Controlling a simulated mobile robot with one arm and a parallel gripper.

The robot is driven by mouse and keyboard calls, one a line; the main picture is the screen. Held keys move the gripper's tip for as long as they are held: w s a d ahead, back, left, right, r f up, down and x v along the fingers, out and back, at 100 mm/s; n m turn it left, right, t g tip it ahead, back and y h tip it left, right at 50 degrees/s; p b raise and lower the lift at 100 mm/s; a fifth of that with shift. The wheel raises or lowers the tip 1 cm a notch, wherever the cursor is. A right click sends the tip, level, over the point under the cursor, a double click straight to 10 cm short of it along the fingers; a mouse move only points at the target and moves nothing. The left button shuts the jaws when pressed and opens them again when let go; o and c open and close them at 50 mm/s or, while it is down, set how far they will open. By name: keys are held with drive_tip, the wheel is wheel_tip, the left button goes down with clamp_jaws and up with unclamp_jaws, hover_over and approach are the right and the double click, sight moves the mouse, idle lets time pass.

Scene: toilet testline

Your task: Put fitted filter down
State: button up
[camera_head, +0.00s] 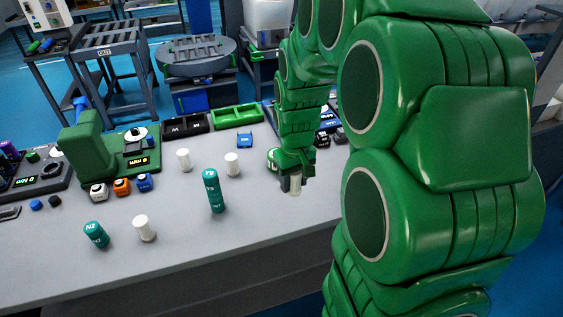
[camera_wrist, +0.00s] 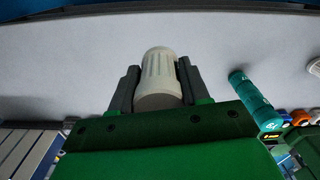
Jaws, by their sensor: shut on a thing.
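My gripper (camera_head: 289,183) is low over the right part of the grey table (camera_head: 270,215). It is shut on a white ribbed filter (camera_head: 295,185), which points down out of the jaws. In the wrist view the filter (camera_wrist: 160,72) sits between the two dark fingers of my gripper (camera_wrist: 158,88). I cannot tell whether its lower end touches the table. Other white cylinders that look like filters stand apart on the table: one (camera_head: 232,164) nearest to my gripper, one (camera_head: 184,160) further left, and one (camera_head: 144,228) near the front.
A green device (camera_head: 88,150), small coloured blocks and trays (camera_head: 237,116) line the back. The table front near my gripper is clear.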

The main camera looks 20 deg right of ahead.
drive_tip(key=w+d+r, duration=0.2)
drive_tip(key=w+r, duration=0.3)
drive_tip(key=w, duration=0.6)
drive_tip(key=w+f, duration=0.2)
drive_tip(key=w, duration=0.2)
drive_tip(key=w+f, duration=0.3)
drive_tip(key=w, duration=0.1)
drive_tip(key=w+d+f, duration=0.1)
drive_tip(key=w+f, duration=0.2)
drive_tip(key=w, duration=0.1)
drive_tip(key=shift+d, duration=0.1)
drive_tip(key=shift+w+d+f, duration=0.1)
drive_tip(key=shift+w+f, duration=0.55)
drive_tip(key=shift+f, duration=0.25)
drive_tip(key=shift+w+f, duration=0.1)
drive_tip(key=shift+f, duration=1.4)
drive_tip(key=shift+f, duration=0.2)
drive_tip(key=o, duration=1.1)
drive_tip(key=shift+r, duration=0.2)
